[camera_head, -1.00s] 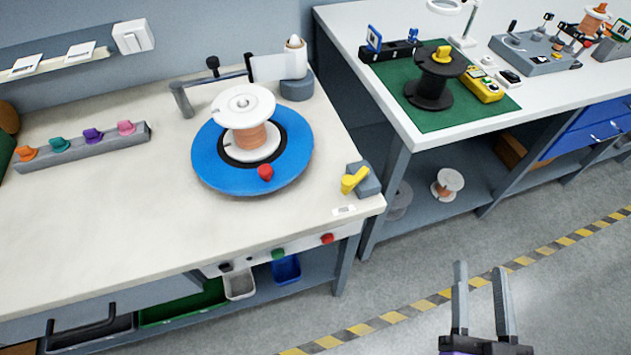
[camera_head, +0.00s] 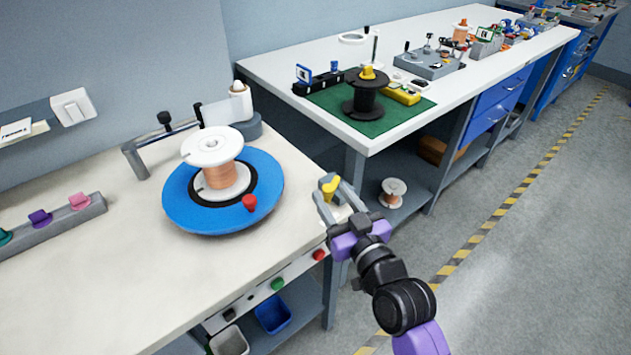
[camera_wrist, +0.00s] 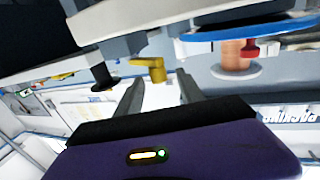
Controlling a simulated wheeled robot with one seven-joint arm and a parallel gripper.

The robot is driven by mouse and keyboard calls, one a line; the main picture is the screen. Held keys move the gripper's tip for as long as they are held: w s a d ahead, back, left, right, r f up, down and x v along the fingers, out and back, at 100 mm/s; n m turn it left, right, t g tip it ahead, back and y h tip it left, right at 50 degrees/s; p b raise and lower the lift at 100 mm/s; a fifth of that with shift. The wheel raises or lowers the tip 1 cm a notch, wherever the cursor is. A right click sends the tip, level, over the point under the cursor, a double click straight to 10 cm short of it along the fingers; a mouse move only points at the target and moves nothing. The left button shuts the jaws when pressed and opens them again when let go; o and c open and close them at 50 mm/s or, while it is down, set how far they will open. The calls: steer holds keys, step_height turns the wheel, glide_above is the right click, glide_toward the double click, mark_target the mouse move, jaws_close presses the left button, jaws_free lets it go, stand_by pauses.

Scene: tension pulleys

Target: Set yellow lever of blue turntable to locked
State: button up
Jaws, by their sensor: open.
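The blue turntable (camera_head: 180,203) lies on the near white bench and carries a white spool (camera_head: 213,147) wound with copper wire. A red knob (camera_head: 249,203) stands on its rim. The yellow lever (camera_head: 329,187) sits on a small grey block at the bench's right edge; it also shows in the wrist view (camera_wrist: 152,69). My gripper (camera_head: 338,202) is open, with its fingers at either side of the lever in the head view. In the wrist view the lever appears between and beyond the fingertips. Whether a finger touches it I cannot tell.
A bracket arm (camera_head: 160,135) and a white cone on a grey base (camera_head: 240,105) stand behind the turntable. Red (camera_head: 318,255) and green (camera_head: 278,284) buttons are on the bench front. A second bench (camera_head: 400,125) stands behind, with a black spool (camera_head: 367,95) on a green mat.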

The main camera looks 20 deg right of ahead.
mark_target(326, 185)
steer(key=w, duration=0.6)
steer(key=shift+a+p, duration=0.1)
steer(key=shift+p, duration=0.25)
steer(key=shift+s, duration=0.1)
jaws_close()
stand_by(1.0)
